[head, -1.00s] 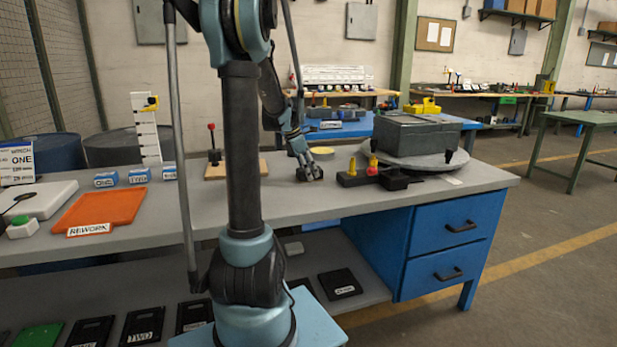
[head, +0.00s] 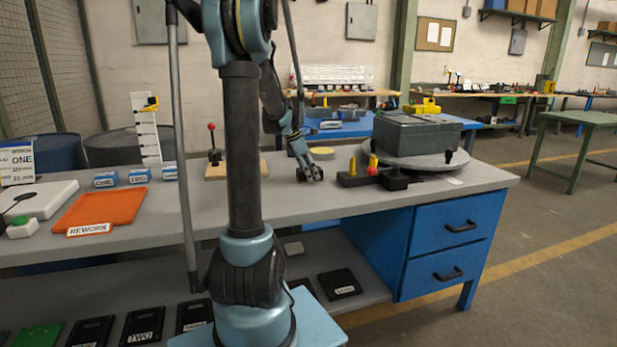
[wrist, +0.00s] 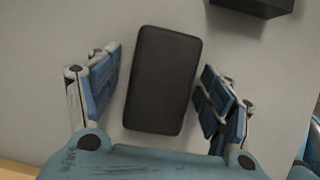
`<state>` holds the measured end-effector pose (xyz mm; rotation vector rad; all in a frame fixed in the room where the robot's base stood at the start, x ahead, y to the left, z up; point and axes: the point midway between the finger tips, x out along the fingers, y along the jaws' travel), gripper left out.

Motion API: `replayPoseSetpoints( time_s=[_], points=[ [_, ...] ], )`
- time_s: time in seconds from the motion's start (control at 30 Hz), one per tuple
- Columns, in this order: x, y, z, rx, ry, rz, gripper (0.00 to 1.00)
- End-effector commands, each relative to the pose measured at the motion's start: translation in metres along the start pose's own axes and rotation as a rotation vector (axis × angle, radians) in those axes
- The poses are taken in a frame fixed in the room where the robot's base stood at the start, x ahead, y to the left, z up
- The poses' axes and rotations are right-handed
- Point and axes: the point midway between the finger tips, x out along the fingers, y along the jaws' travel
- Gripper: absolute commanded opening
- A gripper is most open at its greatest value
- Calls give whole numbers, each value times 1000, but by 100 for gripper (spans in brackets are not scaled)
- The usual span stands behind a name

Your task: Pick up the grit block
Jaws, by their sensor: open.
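A dark, rounded rectangular block, which I take for the grit block (wrist: 162,80), lies on the grey bench top in the wrist view, tilted slightly. My gripper (wrist: 160,88) is open, with one blue-padded finger on each side of the block. A gap shows between the block and the left finger; the right finger is very close to its edge, and I cannot tell whether it touches. In the head view my gripper (head: 310,174) is low over the bench, and the block is mostly hidden by the fingers.
A black fixture (head: 395,180) with yellow and red knobs stands just right of my gripper. A grey case (head: 418,136) sits on a round plate behind it. The bench in front is clear.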

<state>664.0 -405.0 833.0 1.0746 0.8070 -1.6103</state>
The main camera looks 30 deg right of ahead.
Motion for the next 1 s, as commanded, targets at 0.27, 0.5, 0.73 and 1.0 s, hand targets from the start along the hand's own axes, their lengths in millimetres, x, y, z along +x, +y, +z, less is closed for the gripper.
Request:
replayPoseSetpoints(
  time_s=[0.27,0.5,0.73,1.0],
  points=[
    [0,0,0,0,0,0,51],
    [0,0,0,1,0,0,22],
    [0,0,1,1,1,0,22],
    [-29,-1,13,1,0,0,22]
  ],
)
